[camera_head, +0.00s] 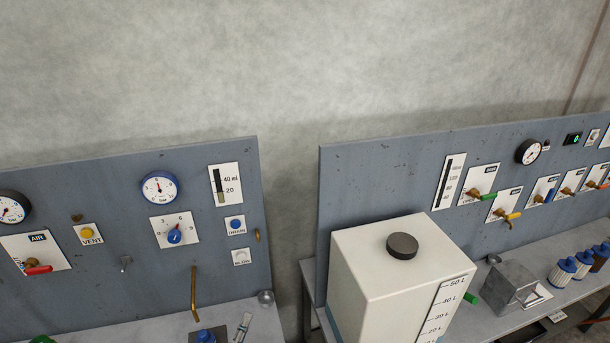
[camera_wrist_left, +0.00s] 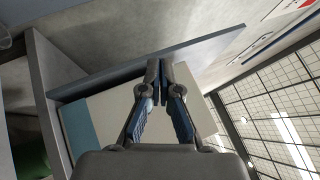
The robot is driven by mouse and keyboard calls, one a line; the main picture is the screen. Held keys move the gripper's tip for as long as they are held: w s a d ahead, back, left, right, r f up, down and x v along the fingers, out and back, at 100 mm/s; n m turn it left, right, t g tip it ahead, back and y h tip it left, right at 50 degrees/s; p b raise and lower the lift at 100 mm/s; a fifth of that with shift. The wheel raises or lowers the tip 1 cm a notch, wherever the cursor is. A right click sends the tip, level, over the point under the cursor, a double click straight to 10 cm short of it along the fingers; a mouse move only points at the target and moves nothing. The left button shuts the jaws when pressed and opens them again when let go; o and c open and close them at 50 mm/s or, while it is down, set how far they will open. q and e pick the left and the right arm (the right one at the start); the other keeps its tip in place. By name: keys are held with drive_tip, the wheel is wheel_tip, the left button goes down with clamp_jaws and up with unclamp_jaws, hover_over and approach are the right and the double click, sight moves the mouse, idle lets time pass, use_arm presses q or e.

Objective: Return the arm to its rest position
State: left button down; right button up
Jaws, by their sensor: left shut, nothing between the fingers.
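My left gripper (camera_wrist_left: 160,72) shows in the left wrist view, with its fingertips together and nothing between them. Behind it in that view is the pale tank (camera_wrist_left: 105,118) with a blue strip, beside a grey panel (camera_wrist_left: 180,55). I cannot see either gripper or arm in the head view. My right gripper is in neither view. No flanged spool can be made out.
In the head view a white tank (camera_head: 375,275) with a black cap (camera_head: 402,246) stands on the right bench. The left panel (camera_head: 110,185) and right panel (camera_head: 385,180) carry gauges and valves. A bent brass pipe (camera_head: 194,290) rises from the left bench. Filters (camera_head: 562,271) stand far right.

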use_arm(q)
drive_tip(key=s+a+f+n+g+y, duration=0.75)
drive_tip(key=f+n, duration=0.25)
drive_tip(key=n, duration=0.5)
drive_tip(key=s+d+f+n+g, duration=0.2)
drive_tip(key=s+n+g, duration=0.25)
drive_tip(key=s, duration=0.65)
drive_tip(key=s+d+f+n+g, duration=0.1)
drive_tip(key=s+f+n+g, duration=0.15)
drive_tip(key=s+g, duration=0.65)
drive_tip(key=s+f+t+b, duration=0.1)
drive_tip(key=s+f, duration=0.2)
drive_tip(key=f, duration=1.2)
drive_tip(key=s+f+t+b, duration=0.1)
drive_tip(key=s+f, duration=0.2)
drive_tip(key=f, duration=1.2)
drive_tip(key=s+a+f+g+b, duration=0.1)
drive_tip(key=s+a+f, duration=0.2)
drive_tip(key=s+f, duration=1.2)
drive_tip(key=shift+s+f, duration=0.3)
drive_tip(key=shift+s, duration=0.4)
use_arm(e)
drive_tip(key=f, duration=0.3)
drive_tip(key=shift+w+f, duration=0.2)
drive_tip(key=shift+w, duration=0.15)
